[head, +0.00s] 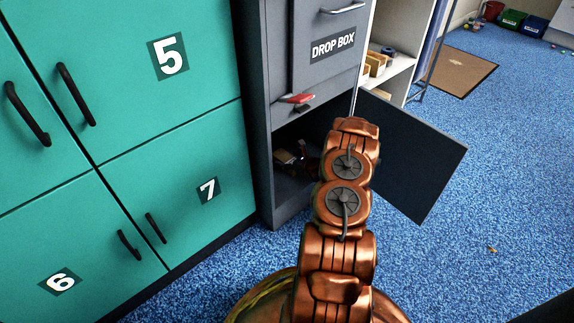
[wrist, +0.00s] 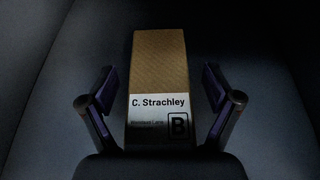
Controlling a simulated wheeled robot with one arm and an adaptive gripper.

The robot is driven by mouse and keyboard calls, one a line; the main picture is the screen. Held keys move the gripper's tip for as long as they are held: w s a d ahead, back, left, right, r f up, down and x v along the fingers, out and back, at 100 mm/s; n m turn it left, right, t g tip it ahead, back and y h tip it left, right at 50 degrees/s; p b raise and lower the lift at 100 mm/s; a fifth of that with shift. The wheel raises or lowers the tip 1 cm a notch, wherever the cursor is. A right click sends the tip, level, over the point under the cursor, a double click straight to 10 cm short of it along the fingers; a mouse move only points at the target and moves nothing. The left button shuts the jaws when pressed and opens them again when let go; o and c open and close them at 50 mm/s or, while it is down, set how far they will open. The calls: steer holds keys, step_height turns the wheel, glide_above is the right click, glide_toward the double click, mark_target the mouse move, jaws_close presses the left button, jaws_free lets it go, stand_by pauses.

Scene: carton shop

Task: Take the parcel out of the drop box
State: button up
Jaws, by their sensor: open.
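The drop box (head: 333,47) is a dark grey cabinet with a labelled upper front and an open lower compartment. Its lower door (head: 415,155) stands swung out to the right. My arm reaches into this dark compartment. In the wrist view the parcel (wrist: 158,62), a tan carton with a white label reading "C. Strachley" and a "B", lies on the dark floor. My gripper (wrist: 157,82) is open, with one finger on each side of the parcel. Dark gaps show between the fingers and its sides. In the head view the compartment's contents are small and dim.
Teal lockers 5, 6 and 7 (head: 170,150) stand close on the left. The open door stands to the right of my arm. A white shelf (head: 398,72) with small boxes is behind. The blue carpet (head: 490,180) on the right is mostly clear.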

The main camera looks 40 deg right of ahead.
steer(key=shift+w+f, duration=0.2)
steer(key=shift+w, duration=0.3)
steer(key=c, duration=1.4)
